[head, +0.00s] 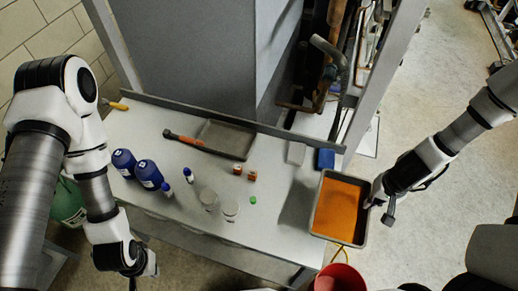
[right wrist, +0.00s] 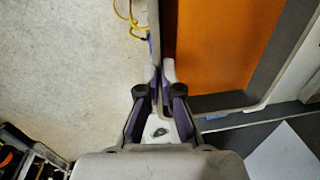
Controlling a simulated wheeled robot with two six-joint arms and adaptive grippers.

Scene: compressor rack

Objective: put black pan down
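The black pan (head: 317,221) has a dark rim and an orange inside; it is at the right front of the table, partly past its right edge. My right gripper (head: 373,200) is shut on the pan's right wall. In the right wrist view the two fingers (right wrist: 160,78) pinch the pan's wall (right wrist: 228,103), with the orange inside to the right. The pan looks roughly level; its height above the surfaces below is hard to tell. My left gripper (head: 138,270) hangs at the lower left, away from the pan; its fingers are too unclear to read.
The white table (head: 150,125) holds blue bottles (head: 148,174), clear jars (head: 230,208), a grey tray (head: 228,138) and an orange-handled tool (head: 185,142). A blue block (head: 325,159) stands just behind the pan. A red bucket (head: 340,279) is in front of it.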

